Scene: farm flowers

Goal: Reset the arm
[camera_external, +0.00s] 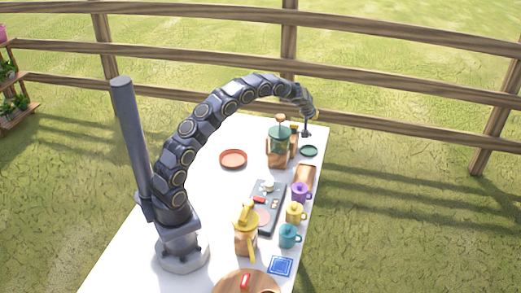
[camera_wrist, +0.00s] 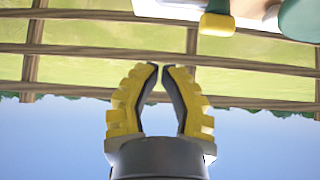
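My arm stands on the white table (camera_external: 215,195) and arches up and over toward the far right end. My gripper (camera_external: 306,134) hangs there in the external view, small, close to a wooden item with a green top (camera_external: 280,146) and above or near a green saucer (camera_external: 309,151); I cannot tell the exact height. In the wrist view my gripper (camera_wrist: 161,68) has yellow and dark fingers with their tips almost together, a narrow gap between them, and nothing held.
A terracotta plate (camera_external: 233,158), grey tray (camera_external: 266,208), yellow-topped wooden pot (camera_external: 246,238), purple mug (camera_external: 300,191), yellow mug (camera_external: 295,212), teal mug (camera_external: 289,235), blue coaster (camera_external: 280,266) and round wooden board (camera_external: 240,284) are on the table. A wooden fence (camera_external: 190,58) runs behind.

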